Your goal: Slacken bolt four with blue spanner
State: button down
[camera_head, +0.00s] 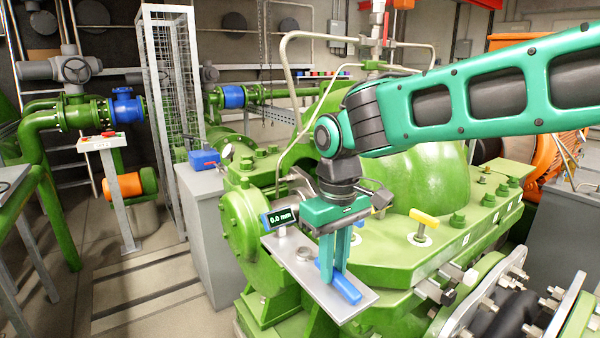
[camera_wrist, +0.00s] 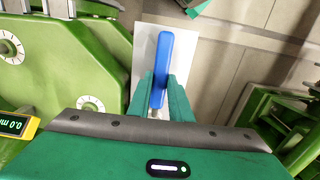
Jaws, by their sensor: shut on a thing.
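The blue spanner (camera_head: 347,289) lies along a small grey shelf plate at the front of the green casing. Its blue handle also shows in the wrist view (camera_wrist: 163,58), over the pale plate. My gripper (camera_head: 333,272) points down and is shut on the blue spanner; its fingers (camera_wrist: 159,98) sit on both sides of the handle. Several green bolts (camera_head: 457,220) stand along the casing flange, to the right of my gripper. Their number labels are too small to read, so I cannot single out bolt four.
A display reading 0.0 mm (camera_head: 280,217) is left of my gripper. Bent pipes (camera_head: 288,90) rise behind it. Studded flanges (camera_head: 515,290) are at lower right.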

jog(key=shift+r, duration=0.15)
jog(key=shift+w+r, duration=0.1)
jog(key=shift+r, duration=2.3)
